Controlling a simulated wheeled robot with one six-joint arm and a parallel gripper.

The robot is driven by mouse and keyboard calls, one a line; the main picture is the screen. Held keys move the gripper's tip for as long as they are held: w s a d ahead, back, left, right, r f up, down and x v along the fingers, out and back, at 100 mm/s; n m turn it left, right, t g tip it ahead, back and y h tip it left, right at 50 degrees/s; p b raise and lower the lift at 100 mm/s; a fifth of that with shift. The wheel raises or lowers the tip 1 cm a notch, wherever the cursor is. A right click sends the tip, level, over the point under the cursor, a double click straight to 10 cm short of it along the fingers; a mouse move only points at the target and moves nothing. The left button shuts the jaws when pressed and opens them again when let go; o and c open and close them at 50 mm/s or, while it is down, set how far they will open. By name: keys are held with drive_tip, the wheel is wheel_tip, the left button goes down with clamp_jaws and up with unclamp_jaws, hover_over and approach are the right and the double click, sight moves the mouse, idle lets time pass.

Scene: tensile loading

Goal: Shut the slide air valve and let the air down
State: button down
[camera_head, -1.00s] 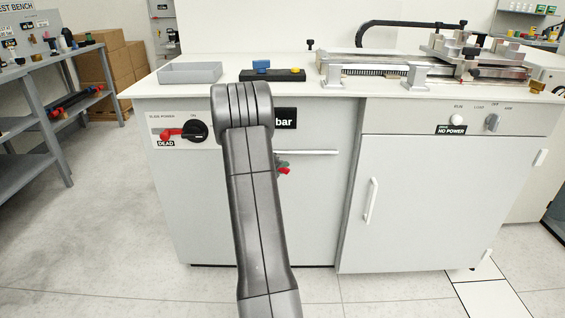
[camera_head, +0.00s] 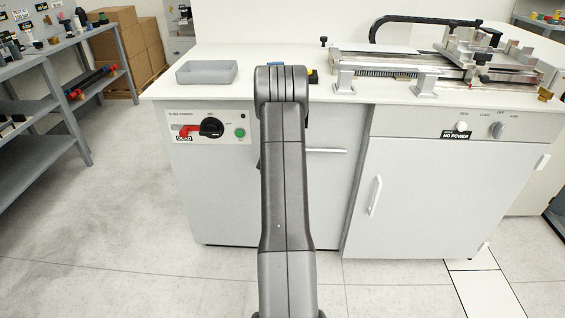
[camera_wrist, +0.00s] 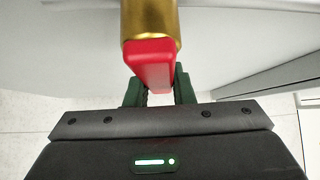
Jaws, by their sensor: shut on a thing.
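In the wrist view, my gripper (camera_wrist: 158,92) has its green fingers shut on a red block (camera_wrist: 150,62), which I take to be part of the slide air valve. The red block sits at the end of a brass cylinder (camera_wrist: 150,18) that runs off the top of the picture. In the head view, my own arm hides the gripper and the valve. Whether the valve is open or shut cannot be told.
The white cabinet (camera_head: 213,200) stands in front of me, with a red and black power switch (camera_head: 211,127) marked DEAD. A grey tray (camera_head: 207,72) and a slide rig (camera_head: 430,70) are on its top. Shelves (camera_head: 45,90) stand at left. The floor between is clear.

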drive_tip(key=shift+a+m+y+p, duration=0.3)
drive_tip(key=shift+a+y+p, duration=0.2)
drive_tip(key=shift+p, duration=0.4)
drive_tip(key=c, duration=1.2)
unclamp_jaws()
drive_tip(key=shift+f, duration=0.1)
drive_tip(key=shift+c, duration=0.2)
drive_tip(key=v, duration=1.4)
drive_tip(key=shift+w+d+f, duration=0.1)
drive_tip(key=x, duration=1.3)
drive_tip(key=shift+w+f, duration=0.2)
drive_tip(key=shift+w, duration=0.05)
